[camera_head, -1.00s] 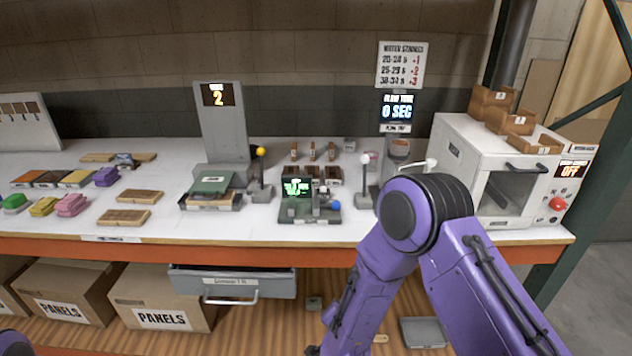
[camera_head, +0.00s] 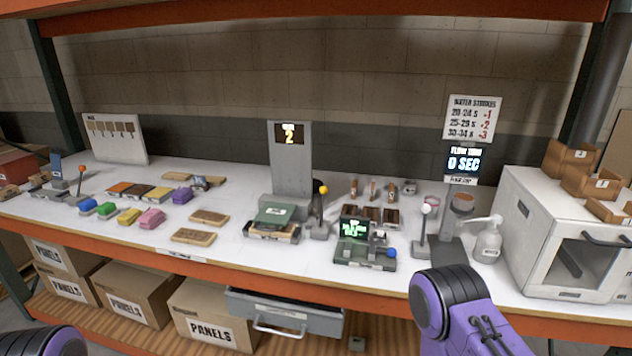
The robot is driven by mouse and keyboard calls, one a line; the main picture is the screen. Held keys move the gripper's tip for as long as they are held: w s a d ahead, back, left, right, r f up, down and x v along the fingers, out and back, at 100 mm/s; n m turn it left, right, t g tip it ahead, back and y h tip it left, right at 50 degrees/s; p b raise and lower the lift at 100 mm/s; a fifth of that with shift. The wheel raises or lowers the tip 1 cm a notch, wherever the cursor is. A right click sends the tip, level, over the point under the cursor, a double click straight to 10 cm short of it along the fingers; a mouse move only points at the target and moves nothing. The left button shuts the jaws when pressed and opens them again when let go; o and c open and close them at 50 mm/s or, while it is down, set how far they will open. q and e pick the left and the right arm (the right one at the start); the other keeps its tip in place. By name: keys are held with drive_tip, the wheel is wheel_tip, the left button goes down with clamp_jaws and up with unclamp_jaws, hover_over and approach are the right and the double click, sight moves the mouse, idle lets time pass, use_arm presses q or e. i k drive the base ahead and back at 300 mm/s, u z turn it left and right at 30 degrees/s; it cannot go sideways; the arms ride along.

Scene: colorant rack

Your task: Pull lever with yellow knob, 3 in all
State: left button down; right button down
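The lever with the yellow knob (camera_head: 323,189) stands on the white bench, just right of a grey post with a screen (camera_head: 290,135) that reads 2. Its stem rises from a small grey base (camera_head: 318,231), and the knob is at the top. A dark piece shows close behind the knob. Only a rounded purple part of my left arm shows at the bottom left corner. Purple links of my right arm show at the bottom right, in front of the bench edge. Neither gripper is in view, and nothing of mine touches the lever.
Farther right are a white-knobbed lever (camera_head: 425,209), a pump bottle (camera_head: 488,243) and a white oven (camera_head: 565,255). An orange-knobbed lever (camera_head: 80,170) stands far left.

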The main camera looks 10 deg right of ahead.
sight(323, 190)
drive_tip(key=u, duration=1.25)
drive_tip(key=i, duration=2.05)
drive_tip(key=z, duration=3.7)
